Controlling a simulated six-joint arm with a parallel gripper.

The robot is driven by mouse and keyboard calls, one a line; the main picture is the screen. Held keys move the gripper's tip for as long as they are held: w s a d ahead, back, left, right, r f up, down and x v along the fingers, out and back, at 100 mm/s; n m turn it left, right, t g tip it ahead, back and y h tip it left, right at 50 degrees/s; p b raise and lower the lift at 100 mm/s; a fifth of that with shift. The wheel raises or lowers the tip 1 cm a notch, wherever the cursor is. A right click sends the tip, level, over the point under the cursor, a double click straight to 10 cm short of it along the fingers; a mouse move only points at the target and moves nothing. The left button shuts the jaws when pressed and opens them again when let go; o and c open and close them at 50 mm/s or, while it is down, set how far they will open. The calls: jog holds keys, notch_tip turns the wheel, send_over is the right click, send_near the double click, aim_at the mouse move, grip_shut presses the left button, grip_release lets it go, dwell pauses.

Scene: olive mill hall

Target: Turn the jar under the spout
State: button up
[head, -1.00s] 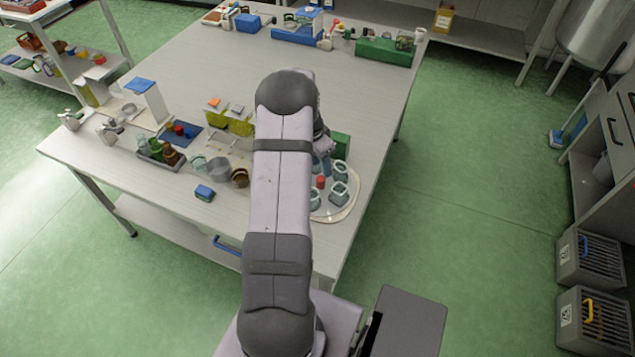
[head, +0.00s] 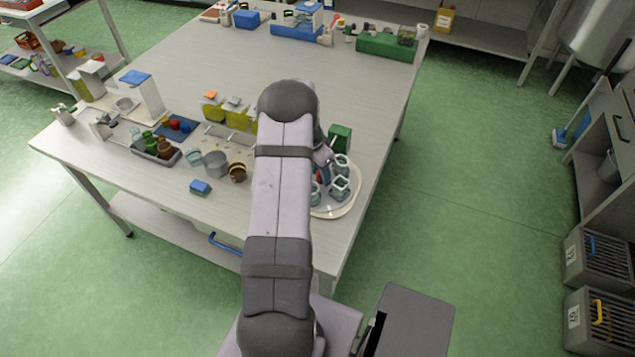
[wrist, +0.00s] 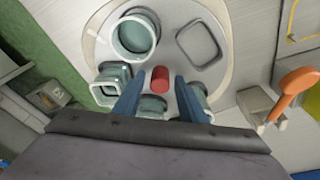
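The round pale turntable (head: 345,207) stands at the table's right edge, partly hidden by my arm. It carries several grey-green square jars, among them one at the right (head: 339,188). In the wrist view, a large round-mouthed jar (wrist: 134,36) stands at the far side of the turntable, and an empty square outline (wrist: 203,43) lies to its right. A short red peg (wrist: 160,79) stands near the middle. My gripper (wrist: 159,84) is open, its blue fingers on either side of the peg with gaps showing. One jar shows between the fingers. I cannot make out the spout.
A green block (head: 340,137) stands just behind the turntable. A grey pot (head: 215,163), a brown pot (head: 238,172) and a blue box (head: 201,187) are to the left. An orange object (wrist: 293,88) shows at right in the wrist view. The table's middle is clear.

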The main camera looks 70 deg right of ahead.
jog(key=c, duration=0.8)
jog(key=n+p, duration=0.2)
jog(key=n, duration=0.3)
jog(key=shift+t, duration=0.4)
jog(key=n+t+p, duration=0.1)
jog(key=n, duration=0.3)
jog(key=shift+n, duration=1.5)
jog(key=shift+w, duration=0.1)
